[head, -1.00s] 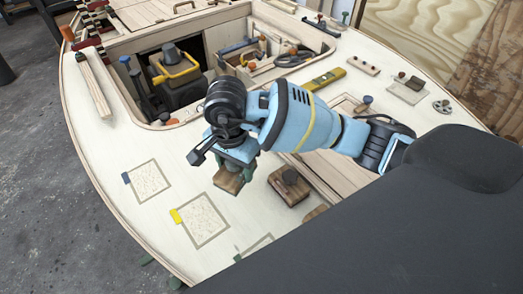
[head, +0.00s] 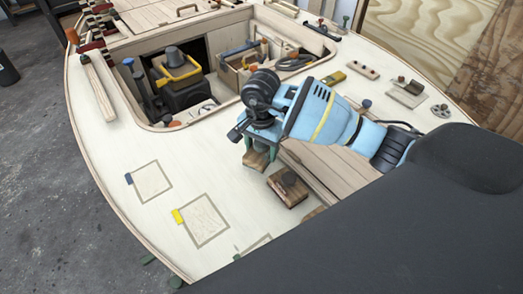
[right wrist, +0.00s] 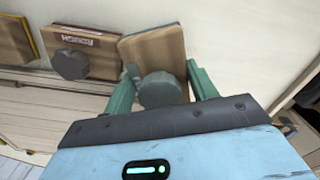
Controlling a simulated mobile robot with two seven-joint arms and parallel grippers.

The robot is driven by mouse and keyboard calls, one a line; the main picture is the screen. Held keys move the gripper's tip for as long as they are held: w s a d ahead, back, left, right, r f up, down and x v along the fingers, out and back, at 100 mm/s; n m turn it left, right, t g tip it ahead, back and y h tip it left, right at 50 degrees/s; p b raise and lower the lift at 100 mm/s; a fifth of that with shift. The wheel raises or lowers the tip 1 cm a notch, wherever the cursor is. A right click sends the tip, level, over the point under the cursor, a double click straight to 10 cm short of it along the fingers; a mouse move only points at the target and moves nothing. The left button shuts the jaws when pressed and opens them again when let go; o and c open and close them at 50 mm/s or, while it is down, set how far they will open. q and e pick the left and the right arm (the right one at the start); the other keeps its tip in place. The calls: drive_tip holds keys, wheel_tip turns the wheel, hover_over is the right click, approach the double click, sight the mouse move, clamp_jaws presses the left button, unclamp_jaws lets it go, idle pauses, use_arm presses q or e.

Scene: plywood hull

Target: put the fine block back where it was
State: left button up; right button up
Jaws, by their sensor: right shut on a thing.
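My right gripper (head: 257,148) is shut on a wooden sanding block (head: 256,160) and holds it over the pale deck. In the right wrist view, the green fingers (right wrist: 160,88) close on the grey round knob of this block (right wrist: 152,45); no label shows on it, so I cannot tell its grade. A second wooden block (head: 288,190) with a dark knob lies just right of and below it; in the right wrist view a block with a red lettered label (right wrist: 85,62) is beside the held one. My left gripper is not in view.
Outlined squares with a blue tab (head: 152,181) and a yellow tab (head: 203,219) are empty on the deck. A third outline with a green tab (head: 254,246) is partly hidden by my body. The open cockpit (head: 190,112) with tools lies behind the gripper.

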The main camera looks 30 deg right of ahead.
drive_tip(key=shift+f, duration=0.75)
drive_tip(key=shift+f, duration=0.45)
drive_tip(key=shift+f, duration=0.1)
drive_tip(key=o, duration=1)
drive_tip(key=shift+o, duration=0.2)
wheel_tip(320, 180, up, 13)
drive_tip(key=shift+r, duration=0.1)
